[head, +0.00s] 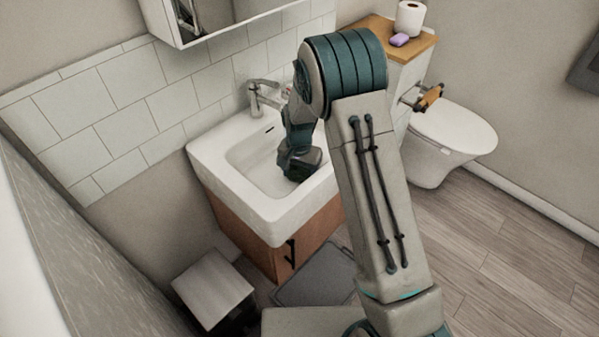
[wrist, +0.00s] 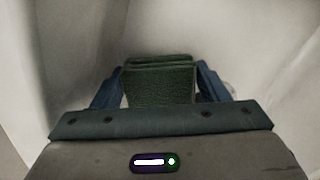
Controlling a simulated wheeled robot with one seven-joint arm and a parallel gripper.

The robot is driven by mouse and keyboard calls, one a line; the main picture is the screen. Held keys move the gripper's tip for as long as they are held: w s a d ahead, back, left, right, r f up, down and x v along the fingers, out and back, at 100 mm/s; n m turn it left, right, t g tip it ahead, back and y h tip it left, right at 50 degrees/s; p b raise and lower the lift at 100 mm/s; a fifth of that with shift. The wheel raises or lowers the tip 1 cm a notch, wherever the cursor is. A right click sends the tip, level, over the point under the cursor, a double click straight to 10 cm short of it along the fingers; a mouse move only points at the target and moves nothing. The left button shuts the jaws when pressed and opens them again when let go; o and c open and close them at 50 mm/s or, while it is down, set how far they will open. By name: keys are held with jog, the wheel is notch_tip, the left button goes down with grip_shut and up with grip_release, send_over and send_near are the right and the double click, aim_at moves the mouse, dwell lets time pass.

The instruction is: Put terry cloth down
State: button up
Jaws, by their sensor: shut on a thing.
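A dark green folded terry cloth (wrist: 160,82) shows in the wrist view between the two fingers of my gripper (wrist: 160,90). The gripper is shut on the cloth. Pale, smooth surfaces lie around and behind it there. In the head view my gripper (head: 299,165) reaches down into the basin of the white sink (head: 232,192). The cloth cannot be made out in the head view. Whether the cloth touches the basin cannot be told.
A chrome faucet (head: 262,97) stands at the sink's back edge. A mirror cabinet (head: 215,18) hangs above. A toilet (head: 452,135) is on the right, with a wooden shelf (head: 372,32) holding a toilet roll (head: 409,18) and purple soap (head: 400,40). A small stool (head: 212,288) stands at lower left.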

jog(key=shift+f, duration=0.1)
jog(key=shift+f, duration=0.15)
jog(key=o, duration=0.9)
jog(key=shift+c, duration=0.2)
notch_tip(320, 180, up, 12)
jog(key=s+d+r+n+t, duration=0.1)
jog(key=s+d+r+n, duration=0.1)
jog(key=s+d+r, duration=0.75)
jog(key=s+d+r+n+t, duration=0.1)
jog(key=s+d, duration=0.1)
jog(key=s, duration=0.6)
jog(key=s+d+r+n, duration=0.1)
jog(key=s+d, duration=0.1)
jog(key=s, duration=0.6)
jog(key=shift+s+r+t, duration=0.2)
jog(key=shift+r+t, duration=0.15)
jog(key=shift+t, duration=0.05)
